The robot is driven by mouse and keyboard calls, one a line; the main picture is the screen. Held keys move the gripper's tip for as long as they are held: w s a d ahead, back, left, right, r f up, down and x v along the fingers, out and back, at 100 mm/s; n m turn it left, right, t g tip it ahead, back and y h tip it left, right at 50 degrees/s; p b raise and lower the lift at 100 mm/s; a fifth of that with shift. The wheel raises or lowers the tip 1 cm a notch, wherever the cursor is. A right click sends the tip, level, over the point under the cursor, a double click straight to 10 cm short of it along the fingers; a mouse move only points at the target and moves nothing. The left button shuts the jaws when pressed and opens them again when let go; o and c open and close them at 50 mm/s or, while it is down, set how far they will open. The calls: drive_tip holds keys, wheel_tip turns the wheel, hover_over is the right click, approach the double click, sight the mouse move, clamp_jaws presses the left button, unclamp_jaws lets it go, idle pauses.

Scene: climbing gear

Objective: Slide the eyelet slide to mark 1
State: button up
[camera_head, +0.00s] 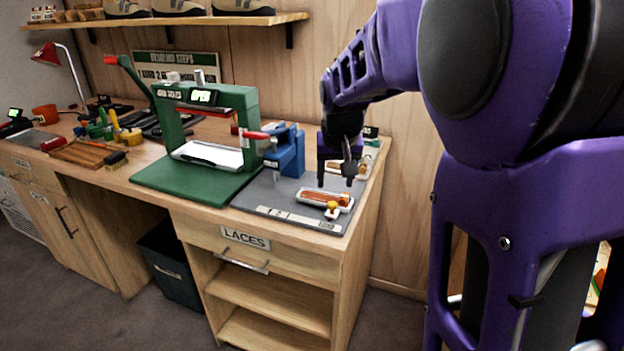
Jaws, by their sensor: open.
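The eyelet slide looks to be the small white-edged, orange-topped piece (325,198) on the grey mat (272,208) at the bench's right end. A yellow-orange knob (332,209) stands at its near right end. The mark numbers are too small to read, so I cannot tell which mark the slide is at. My gripper (336,182) points down just above and behind the slide, with its fingers apart and nothing between them. I cannot tell whether a finger touches the slide.
A blue press (288,150) stands left of my gripper, and a green press (185,115) with a green base stands further left. A small tray (350,165) lies behind my gripper. A light strip with markings (300,218) runs along the mat's front. Tools crowd the bench's left.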

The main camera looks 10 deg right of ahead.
sight(332, 203)
drive_tip(key=b+x, duration=0.1)
drive_tip(key=x, duration=0.8)
drive_tip(key=shift+r, duration=0.1)
drive_tip(key=shift+s, duration=0.1)
clamp_jaws()
idle(1.0)
